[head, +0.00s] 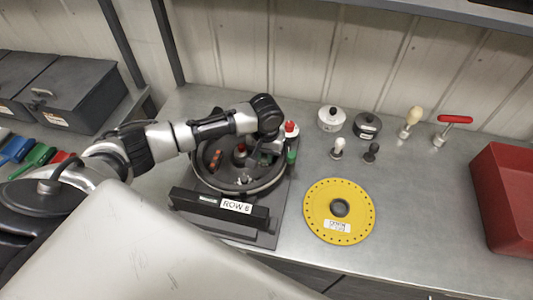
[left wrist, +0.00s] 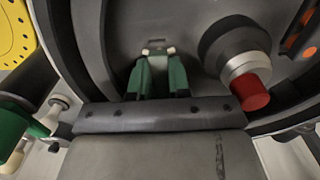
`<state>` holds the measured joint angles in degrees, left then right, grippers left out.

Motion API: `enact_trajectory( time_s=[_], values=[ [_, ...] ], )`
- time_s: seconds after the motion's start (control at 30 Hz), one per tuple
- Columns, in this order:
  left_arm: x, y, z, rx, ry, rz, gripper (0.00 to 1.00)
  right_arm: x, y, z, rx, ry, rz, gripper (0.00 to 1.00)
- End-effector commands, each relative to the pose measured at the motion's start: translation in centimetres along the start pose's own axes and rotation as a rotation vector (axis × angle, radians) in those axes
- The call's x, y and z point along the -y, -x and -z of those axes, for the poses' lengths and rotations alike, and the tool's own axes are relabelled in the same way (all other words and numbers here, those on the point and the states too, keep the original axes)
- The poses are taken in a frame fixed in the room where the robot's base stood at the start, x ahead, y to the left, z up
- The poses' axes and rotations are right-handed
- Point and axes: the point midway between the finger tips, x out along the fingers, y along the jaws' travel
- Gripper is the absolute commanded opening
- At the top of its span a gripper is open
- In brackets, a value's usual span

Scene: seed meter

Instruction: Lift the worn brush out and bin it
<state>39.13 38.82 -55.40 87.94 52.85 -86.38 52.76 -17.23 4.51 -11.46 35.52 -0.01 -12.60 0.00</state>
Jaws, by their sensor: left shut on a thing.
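The round seed meter housing (head: 238,193) lies open on its dark stand, behind a "ROW 6" label. My left gripper (head: 266,158) reaches down inside its right part. In the left wrist view, the gripper's green fingers (left wrist: 158,70) are closed together inside the dark housing (left wrist: 120,30). They are shut on a small dark green piece (left wrist: 156,45), seemingly the worn brush, mostly hidden between the fingertips. A grey hub with a red end (left wrist: 252,88) stands beside the fingers. An open red box (head: 506,190) is at the far right of the bench. My right gripper is not in view.
A yellow seed disc (head: 350,228) lies right of the meter. Two round pots (head: 331,119), small knobbed pieces (head: 371,154) and a red-handled tool (head: 455,120) stand behind it. A green knob (head: 291,156) is close beside the gripper. Bench between disc and red box is clear.

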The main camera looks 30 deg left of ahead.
Motion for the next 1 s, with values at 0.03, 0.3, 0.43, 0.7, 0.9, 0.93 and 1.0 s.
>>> enact_trajectory(
  time_s=[0.03, 0.3, 0.43, 0.7, 0.9, 0.93, 1.0],
  values=[
    [0.0, 0.1, 0.0, -0.001, 0.001, 0.0, 0.0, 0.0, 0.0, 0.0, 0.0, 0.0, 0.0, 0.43],
    [0.0, 2.6, 0.2, -0.006, -0.001, -0.002, 0.0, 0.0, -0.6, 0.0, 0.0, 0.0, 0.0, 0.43],
    [0.0, 5.3, 0.1, -0.006, -0.001, -0.003, 0.0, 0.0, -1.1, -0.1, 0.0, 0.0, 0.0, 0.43],
    [0.0, 9.4, 0.1, -0.002, 0.001, -0.002, 0.0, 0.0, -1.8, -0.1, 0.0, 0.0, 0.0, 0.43],
    [0.0, 10.1, 0.1, 0.0, 0.002, 0.0, 0.0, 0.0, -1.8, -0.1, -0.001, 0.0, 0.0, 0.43],
    [0.0, 10.1, 0.1, 0.0, 0.002, 0.0, 0.0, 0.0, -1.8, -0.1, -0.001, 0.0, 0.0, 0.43],
    [0.0, 10.1, 0.1, 0.0, 0.002, 0.0, 0.0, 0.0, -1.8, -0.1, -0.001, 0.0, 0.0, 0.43]
  ],
)
